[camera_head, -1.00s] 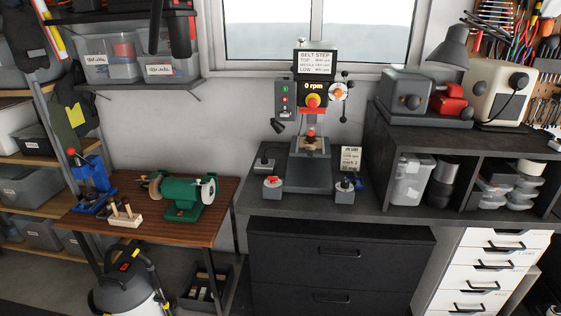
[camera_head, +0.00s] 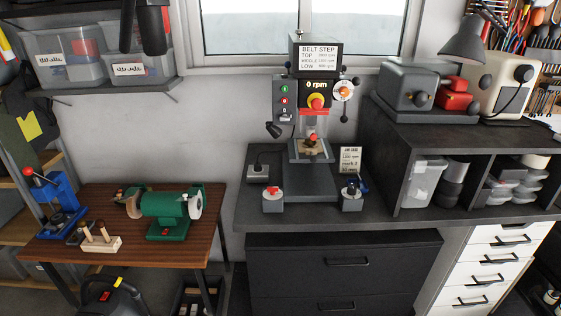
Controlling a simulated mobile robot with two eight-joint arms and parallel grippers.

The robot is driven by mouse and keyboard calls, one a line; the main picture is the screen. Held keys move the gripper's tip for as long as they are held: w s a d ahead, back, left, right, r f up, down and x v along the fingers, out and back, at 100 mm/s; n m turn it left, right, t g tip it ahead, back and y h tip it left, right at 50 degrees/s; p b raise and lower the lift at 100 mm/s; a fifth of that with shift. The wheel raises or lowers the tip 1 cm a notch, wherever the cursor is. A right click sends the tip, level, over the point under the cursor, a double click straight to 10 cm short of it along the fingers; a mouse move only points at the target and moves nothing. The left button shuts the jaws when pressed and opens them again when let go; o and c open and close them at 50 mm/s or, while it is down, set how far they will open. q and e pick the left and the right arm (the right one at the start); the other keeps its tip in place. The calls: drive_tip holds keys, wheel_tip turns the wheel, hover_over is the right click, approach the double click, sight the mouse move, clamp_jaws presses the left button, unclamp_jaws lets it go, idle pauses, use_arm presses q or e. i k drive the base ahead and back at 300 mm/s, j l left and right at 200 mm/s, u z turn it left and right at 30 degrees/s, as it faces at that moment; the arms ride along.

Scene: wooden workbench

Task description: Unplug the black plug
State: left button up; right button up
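A small grey box (camera_head: 257,173) stands on the dark bench, left of the drill press (camera_head: 314,115). A small black piece (camera_head: 257,164) sits on top of this box and looks like the black plug, though it is too small to be sure. A dark cord seems to run up from it toward the press. The press display reads 0 rpm. Neither of my grippers is in view.
Two grey blocks, one with a red top (camera_head: 272,200) and one with a blue part (camera_head: 352,198), stand at the bench front. A card (camera_head: 350,160) stands behind. A green grinder (camera_head: 165,208) is on the wooden table (camera_head: 185,245) at left.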

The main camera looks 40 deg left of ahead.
sight(258, 166)
drive_tip(key=j+z, duration=0.4)
drive_tip(key=j, duration=1.8)
drive_tip(key=z, duration=0.05)
